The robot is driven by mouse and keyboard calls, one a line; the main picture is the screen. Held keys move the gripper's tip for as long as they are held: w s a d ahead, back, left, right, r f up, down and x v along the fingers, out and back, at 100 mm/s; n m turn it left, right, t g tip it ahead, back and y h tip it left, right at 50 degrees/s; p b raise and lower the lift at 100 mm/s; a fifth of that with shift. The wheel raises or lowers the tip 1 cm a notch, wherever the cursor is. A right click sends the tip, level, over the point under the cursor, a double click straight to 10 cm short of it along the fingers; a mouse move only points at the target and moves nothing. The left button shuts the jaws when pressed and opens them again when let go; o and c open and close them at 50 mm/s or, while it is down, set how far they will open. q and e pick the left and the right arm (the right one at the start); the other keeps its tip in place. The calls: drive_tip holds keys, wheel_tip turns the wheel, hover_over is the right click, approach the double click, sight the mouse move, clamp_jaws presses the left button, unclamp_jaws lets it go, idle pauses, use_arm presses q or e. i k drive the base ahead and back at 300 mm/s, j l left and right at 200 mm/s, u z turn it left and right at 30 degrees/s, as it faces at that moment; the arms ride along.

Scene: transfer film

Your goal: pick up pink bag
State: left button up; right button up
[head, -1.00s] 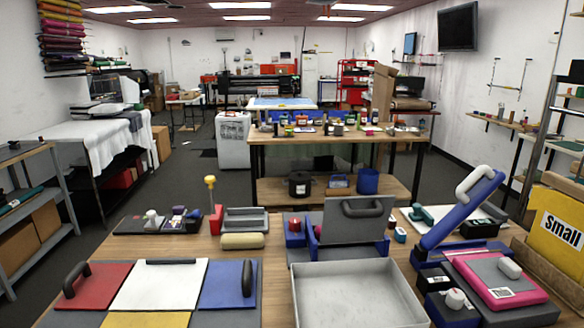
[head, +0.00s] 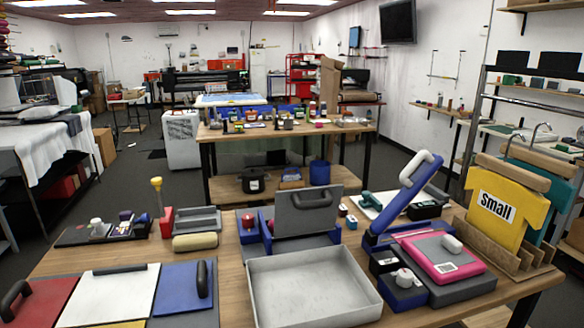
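A flat pink item with rounded corners (head: 432,252) lies at the right of the near table in the head view; it looks like the pink bag. It rests on a dark grey slab (head: 468,287) and has a white label with a barcode near its front edge. A small white block (head: 452,244) sits at its right side and covers part of it. Neither of my grippers shows in this view.
A blue press arm with a white handle (head: 405,200) stands raised behind the pink item. A shallow grey tray (head: 312,287) lies to its left. A yellow "Small" shirt shape (head: 503,203) stands in a cardboard rack (head: 480,240) to its right. Small dark blue boxes (head: 402,292) sit close by.

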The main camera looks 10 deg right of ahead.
sight(439, 254)
drive_tip(key=z, duration=1.25)
